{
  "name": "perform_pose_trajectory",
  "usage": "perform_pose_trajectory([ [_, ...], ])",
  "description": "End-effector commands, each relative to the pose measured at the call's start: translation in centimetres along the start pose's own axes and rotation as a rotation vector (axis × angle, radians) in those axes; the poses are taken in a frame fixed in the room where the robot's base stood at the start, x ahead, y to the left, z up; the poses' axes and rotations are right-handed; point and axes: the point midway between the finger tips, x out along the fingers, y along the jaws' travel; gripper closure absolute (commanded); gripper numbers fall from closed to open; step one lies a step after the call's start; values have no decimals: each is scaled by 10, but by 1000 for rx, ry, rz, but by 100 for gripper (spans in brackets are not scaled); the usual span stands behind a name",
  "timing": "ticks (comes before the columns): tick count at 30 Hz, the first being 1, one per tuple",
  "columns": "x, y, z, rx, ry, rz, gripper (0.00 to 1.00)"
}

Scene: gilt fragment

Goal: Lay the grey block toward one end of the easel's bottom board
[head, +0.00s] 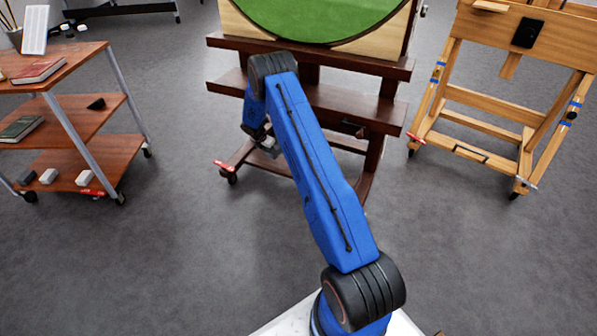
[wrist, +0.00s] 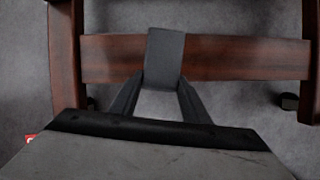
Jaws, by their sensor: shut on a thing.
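My gripper (wrist: 165,88) is shut on the grey block (wrist: 165,56), which points away from the fingers in the wrist view. Behind the block is a reddish-brown board (wrist: 240,58) running across between two dark wooden side rails of the easel. The block overlaps this board in the picture, left of its middle; I cannot tell whether they touch. In the head view my gripper (head: 267,145) is by the left side of the dark easel (head: 300,48), in front of its lower boards (head: 345,105). The block is too small or hidden to make out there.
A wheeled cart (head: 85,115) with books and small blocks stands at left. A lighter wooden easel (head: 490,100) stands at right. The dark easel carries a panel with a green disc (head: 320,15). Its base has wheels and a red lever (head: 222,165). The floor between is clear.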

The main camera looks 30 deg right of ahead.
Motion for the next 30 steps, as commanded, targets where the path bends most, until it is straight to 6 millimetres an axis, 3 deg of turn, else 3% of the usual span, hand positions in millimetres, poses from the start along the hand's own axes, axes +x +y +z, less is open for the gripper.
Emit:
perform_pose_trajectory([
  [4,-1,5,18,-85,0,36,79],
  [11,0,9,27,-138,1,55,79],
  [23,50,8,5,-141,3,55,79],
  [30,68,8,-2,-140,2,56,79],
])
